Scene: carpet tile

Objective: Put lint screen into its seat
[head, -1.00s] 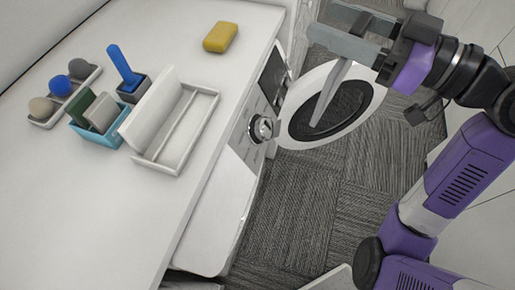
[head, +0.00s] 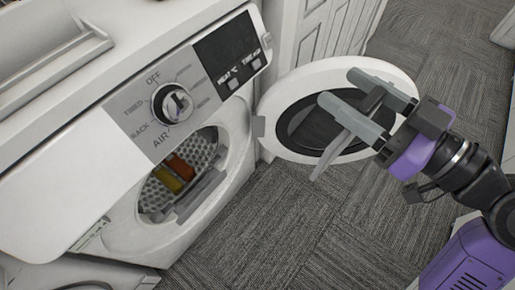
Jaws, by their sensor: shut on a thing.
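The lint screen (head: 336,148) is a thin grey panel, seen nearly edge-on in the head view. My gripper (head: 338,88) is shut on it, and the screen slants down and left from between the two grey fingers. I hold it in front of the open round dryer door, right of the dryer opening. A grey slotted piece (head: 201,194) at the lower lip of the opening looks like the seat; its inside is too small to make out. The dryer (head: 225,205) faces right, with its drum showing.
The round white door (head: 285,88) stands open on the right side of the opening. Red and yellow items (head: 172,172) lie in the drum. A dial (head: 172,103) sits above it. A white tray (head: 55,60) is on the top left. Carpet floor (head: 290,215) is clear in front.

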